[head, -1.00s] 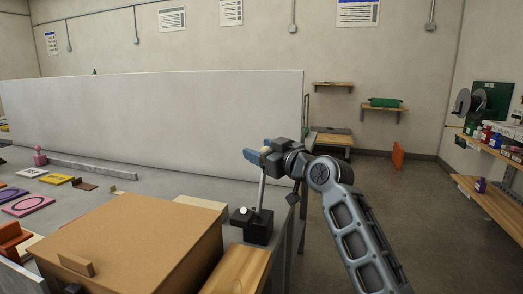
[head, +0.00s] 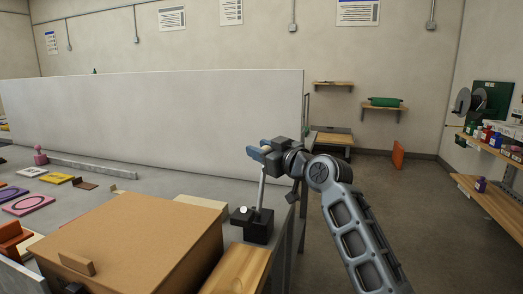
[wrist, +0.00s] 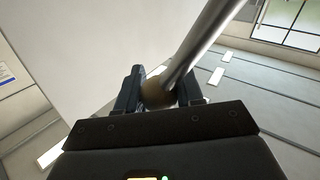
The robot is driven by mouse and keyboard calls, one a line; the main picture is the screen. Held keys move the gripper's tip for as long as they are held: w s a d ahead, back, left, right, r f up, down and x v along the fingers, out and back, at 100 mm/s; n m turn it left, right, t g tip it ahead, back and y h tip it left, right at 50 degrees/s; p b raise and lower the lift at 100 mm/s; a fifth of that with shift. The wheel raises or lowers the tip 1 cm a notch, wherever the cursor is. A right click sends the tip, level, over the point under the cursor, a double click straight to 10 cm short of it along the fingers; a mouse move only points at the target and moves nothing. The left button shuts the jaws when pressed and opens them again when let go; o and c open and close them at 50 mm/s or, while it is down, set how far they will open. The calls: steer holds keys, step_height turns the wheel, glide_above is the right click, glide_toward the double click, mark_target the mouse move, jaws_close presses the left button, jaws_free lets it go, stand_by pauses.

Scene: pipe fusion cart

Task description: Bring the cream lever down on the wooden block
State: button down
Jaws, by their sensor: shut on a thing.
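The lever is a thin metal rod (head: 262,193) standing nearly upright from a black base (head: 258,231) at the table's right edge. Its round cream knob (wrist: 157,93) sits between my fingers in the wrist view, with the rod running up and right from it. My gripper (head: 258,153) is shut on this knob at the rod's top; in the head view the fingers mostly hide the knob. A wood-grained block (head: 238,271) lies in front of the black base, cut off by the lower picture edge. The raised lever is clear of it.
A large brown box (head: 135,235) stands left of the wood-grained block. A pale flat piece (head: 204,204) lies behind it. A long white panel (head: 160,120) rises behind the table. Coloured pieces lie at left. Open floor (head: 440,220) is at right.

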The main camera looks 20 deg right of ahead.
steer(key=shift+s+f+b, duration=0.1)
steer(key=shift+b, duration=0.25)
steer(key=s+a+r+n+t+y+b, duration=0.1)
steer(key=s+a+n+b, duration=0.4)
steer(key=b, duration=0.8)
steer(key=shift+s+r+n+t+y+b, duration=0.4)
steer(key=shift+s+n+t+y, duration=0.45)
steer(key=shift+y, duration=0.15)
steer(key=shift+s+a, duration=0.1)
steer(key=shift+a, duration=0.1)
steer(key=c, duration=0.8)
jaws_free()
steer(key=shift+r, duration=0.1)
steer(key=shift+o, duration=0.2)
steer(key=shift+d, duration=0.1)
